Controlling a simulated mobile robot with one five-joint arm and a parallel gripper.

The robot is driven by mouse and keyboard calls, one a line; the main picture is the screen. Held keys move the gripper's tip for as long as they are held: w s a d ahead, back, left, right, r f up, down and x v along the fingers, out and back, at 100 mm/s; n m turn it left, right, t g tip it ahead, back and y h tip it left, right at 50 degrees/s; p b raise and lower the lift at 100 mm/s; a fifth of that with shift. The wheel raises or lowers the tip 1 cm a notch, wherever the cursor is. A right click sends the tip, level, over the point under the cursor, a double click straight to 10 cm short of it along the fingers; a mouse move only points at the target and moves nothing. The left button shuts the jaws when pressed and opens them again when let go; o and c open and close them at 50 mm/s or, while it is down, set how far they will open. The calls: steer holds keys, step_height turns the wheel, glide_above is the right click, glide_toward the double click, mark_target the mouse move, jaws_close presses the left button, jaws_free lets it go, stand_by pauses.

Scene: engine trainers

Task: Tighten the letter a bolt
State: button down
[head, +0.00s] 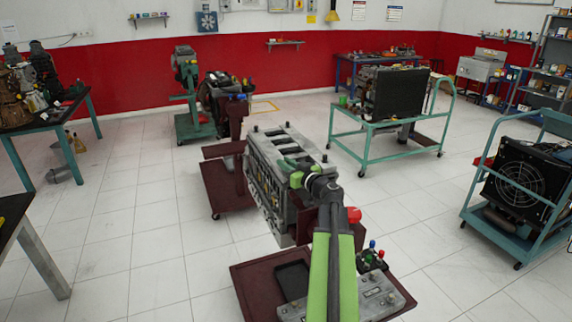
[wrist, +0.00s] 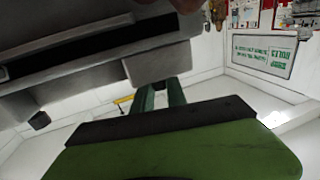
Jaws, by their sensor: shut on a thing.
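The grey engine block (head: 275,190) stands on a dark red wheeled stand in the middle of the head view. My arm reaches up to it from the front, and my gripper (head: 287,163) is at the top of the block, near its right side. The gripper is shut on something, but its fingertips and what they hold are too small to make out. In the wrist view, a grey and black body (wrist: 90,50) fills the upper left, close above the green part of my arm. I cannot make out the letter a bolt or any letter marking.
A dark red base (head: 250,285) with a black tray and a control box lies in front. A radiator trainer (head: 395,95) on a green cart stands to the right, and another cart (head: 525,190) at far right. White tiled floor (head: 130,220) is clear at left.

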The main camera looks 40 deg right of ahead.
steer(key=shift+m+g+h, duration=0.6)
steer(key=shift+m+h, duration=0.7)
steer(key=shift+h, duration=0.7)
steer(key=c, duration=1.3)
jaws_free()
steer(key=shift+c, duration=0.2)
